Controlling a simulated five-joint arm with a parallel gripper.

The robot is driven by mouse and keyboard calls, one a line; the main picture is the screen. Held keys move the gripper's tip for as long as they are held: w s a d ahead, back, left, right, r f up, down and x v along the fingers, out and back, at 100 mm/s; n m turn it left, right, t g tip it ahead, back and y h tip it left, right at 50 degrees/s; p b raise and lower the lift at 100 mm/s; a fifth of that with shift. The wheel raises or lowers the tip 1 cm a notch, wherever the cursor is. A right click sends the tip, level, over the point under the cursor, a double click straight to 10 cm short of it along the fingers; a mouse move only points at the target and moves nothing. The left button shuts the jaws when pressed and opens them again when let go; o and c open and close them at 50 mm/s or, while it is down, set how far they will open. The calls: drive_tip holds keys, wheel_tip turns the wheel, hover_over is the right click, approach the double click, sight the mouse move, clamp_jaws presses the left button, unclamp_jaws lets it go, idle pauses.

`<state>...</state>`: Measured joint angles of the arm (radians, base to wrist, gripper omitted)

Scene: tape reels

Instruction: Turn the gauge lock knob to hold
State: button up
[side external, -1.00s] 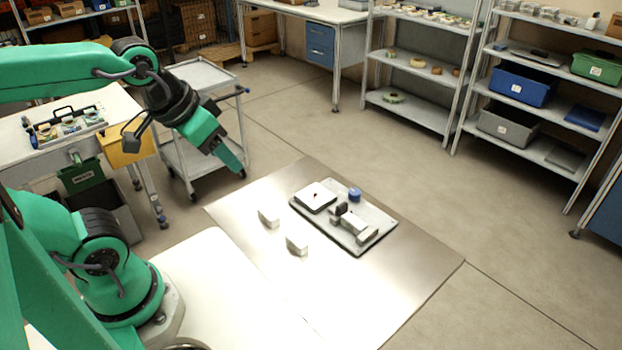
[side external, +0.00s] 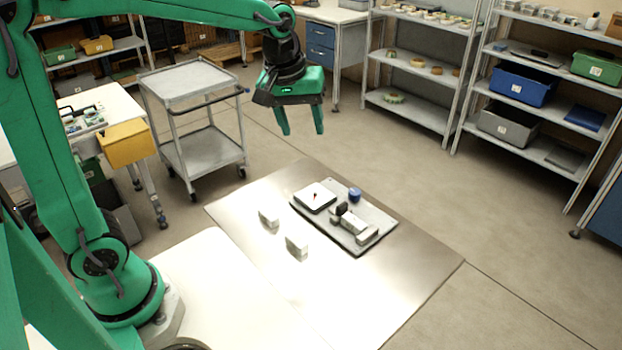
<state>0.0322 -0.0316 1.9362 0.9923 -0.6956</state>
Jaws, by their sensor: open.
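A grey plate (side external: 375,212) lies on the shiny metal work surface and carries the fixture. On it are a flat white box with a small red mark, perhaps the gauge face (side external: 312,199), a short blue round piece, perhaps the lock knob (side external: 354,194), and a pale block with dark parts (side external: 352,224). The knob's setting is too small to read. My gripper (side external: 302,132) is open and empty, fingers pointing down. It hangs in the air, up and to the left of the blue piece in the picture, touching nothing.
Two small pale blocks (side external: 268,218) (side external: 296,246) stand on the metal surface (side external: 400,290) left of the plate. A grey cart (side external: 203,150) stands behind at the left, and shelving (side external: 420,110) at the back right. The surface's front is clear.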

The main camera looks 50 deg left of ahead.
drive_tip(key=w+f+n+g, duration=0.1)
drive_tip(key=w+f+n, duration=0.2)
drive_tip(key=w+f, duration=0.35)
drive_tip(key=n+g, duration=0.2)
drive_tip(key=n, duration=0.2)
hover_over(355, 191)
wheel_tip(355, 191, down, 8)
drive_tip(key=shift+s+f, duration=0.1)
drive_tip(key=shift+f, duration=0.05)
drive_tip(key=shift+f+n, duration=0.15)
drive_tip(key=shift+n, duration=0.15)
drive_tip(key=shift+f, duration=0.1)
drive_tip(key=shift+f, duration=3.8)
drive_tip(key=c, duration=1)
